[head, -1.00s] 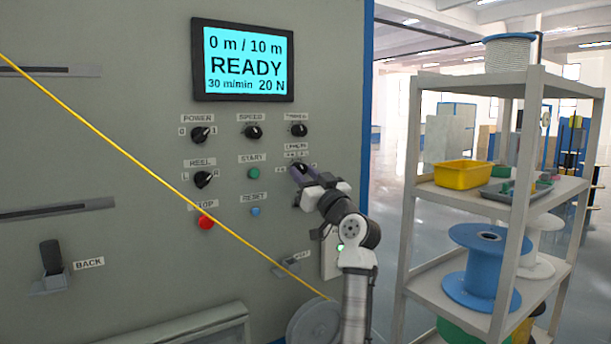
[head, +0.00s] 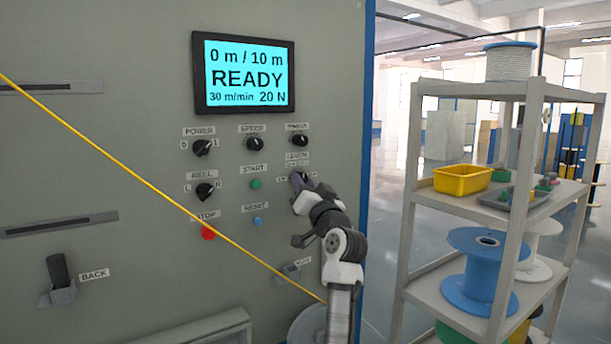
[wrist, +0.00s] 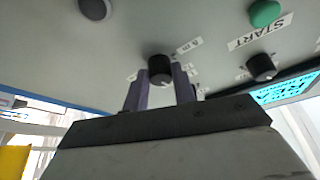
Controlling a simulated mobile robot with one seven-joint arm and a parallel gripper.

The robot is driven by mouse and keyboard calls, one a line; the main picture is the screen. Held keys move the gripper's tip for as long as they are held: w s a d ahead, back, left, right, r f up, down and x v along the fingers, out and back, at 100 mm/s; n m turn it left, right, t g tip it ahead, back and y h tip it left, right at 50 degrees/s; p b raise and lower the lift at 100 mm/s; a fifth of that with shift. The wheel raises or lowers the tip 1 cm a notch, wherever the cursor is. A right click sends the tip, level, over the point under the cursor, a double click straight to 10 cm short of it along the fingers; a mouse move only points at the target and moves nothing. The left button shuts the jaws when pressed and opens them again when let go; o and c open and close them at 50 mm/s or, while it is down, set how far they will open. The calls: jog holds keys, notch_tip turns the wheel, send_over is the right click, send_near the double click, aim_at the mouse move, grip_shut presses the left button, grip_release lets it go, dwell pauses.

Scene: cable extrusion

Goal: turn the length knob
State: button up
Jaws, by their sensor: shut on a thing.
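The length knob is a black round knob under the LENGTH label (head: 297,157), on the grey panel at the right of the controls. In the wrist view the knob (wrist: 160,70) sits between the two purple fingers of my gripper (wrist: 160,82). My gripper (head: 301,181) is shut on it, and in the head view the fingers and hand cover most of the knob. The screen (head: 244,73) reads 0 m / 10 m, READY, 30 m/min, 20 N.
The speed knob (head: 254,144) and the knob at its right (head: 299,141) are above. The green START button (head: 256,184), blue RESET button (head: 258,221) and red STOP button (head: 208,233) are to the left. A yellow cable (head: 150,184) crosses the panel. A shelf (head: 520,200) stands right.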

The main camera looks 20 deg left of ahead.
jog(key=shift+s+a+r+m+t+h+p, duration=0.15)
jog(key=shift+m+h+p, duration=0.6)
jog(key=shift+m+p, duration=0.7)
jog(key=shift+d+m+t+h+p, duration=0.1)
jog(key=shift+m+t+h+p, duration=0.1)
jog(key=shift+m+h+p, duration=0.85)
jog(key=shift+s+a+r+m+t+h+p, duration=0.15)
jog(key=shift+m+h+p, duration=0.25)
jog(key=shift+m+p, duration=1.35)
jog(key=shift+w+f+m+b, duration=0.1)
jog(key=shift+m+b, duration=0.2)
jog(key=shift+m, duration=0.25)
jog(key=o, duration=1)
